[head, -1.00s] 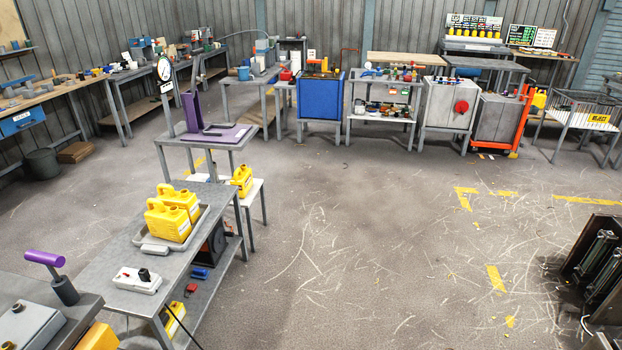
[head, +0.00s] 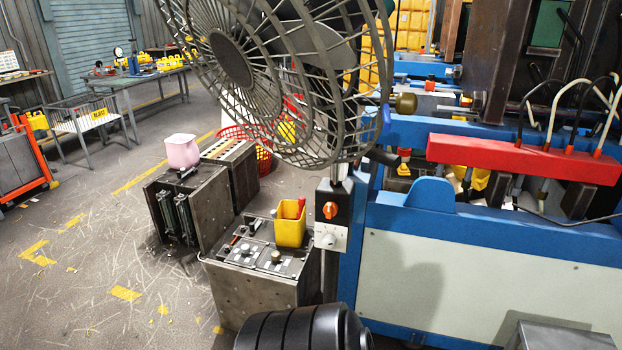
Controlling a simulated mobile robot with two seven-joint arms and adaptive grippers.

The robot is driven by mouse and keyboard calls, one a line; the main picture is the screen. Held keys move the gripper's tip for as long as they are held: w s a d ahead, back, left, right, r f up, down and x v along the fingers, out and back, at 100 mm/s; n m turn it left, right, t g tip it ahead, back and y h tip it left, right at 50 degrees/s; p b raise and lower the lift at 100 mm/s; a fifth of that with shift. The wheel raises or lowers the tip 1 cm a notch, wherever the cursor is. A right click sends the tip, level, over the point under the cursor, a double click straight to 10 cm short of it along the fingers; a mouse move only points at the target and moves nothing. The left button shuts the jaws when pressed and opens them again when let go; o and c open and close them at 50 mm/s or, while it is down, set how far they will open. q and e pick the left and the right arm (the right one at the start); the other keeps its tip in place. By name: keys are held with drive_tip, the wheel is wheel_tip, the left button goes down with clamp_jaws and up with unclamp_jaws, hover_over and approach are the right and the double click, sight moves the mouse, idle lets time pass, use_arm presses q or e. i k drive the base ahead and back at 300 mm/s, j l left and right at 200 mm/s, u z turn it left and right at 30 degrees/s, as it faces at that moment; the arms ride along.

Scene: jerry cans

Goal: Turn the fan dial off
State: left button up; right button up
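A large grey caged fan (head: 285,75) stands on a pole at the upper middle of the head view. Below its cage is a small control box on the pole. The box has an orange-red knob (head: 330,210) on a black upper panel and a pale round dial (head: 328,239) on a light lower panel. The markings are too small to read. Neither of my grippers shows in the head view, so their distance from the fan is hidden.
A dark ribbed cylinder (head: 300,328) is at the bottom. A metal cabinet (head: 262,285) with a yellow container (head: 291,225) stands left of the pole. A blue-framed machine (head: 480,270) fills the right.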

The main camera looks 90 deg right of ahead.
sight(328, 242)
drive_tip(key=z, duration=2.9)
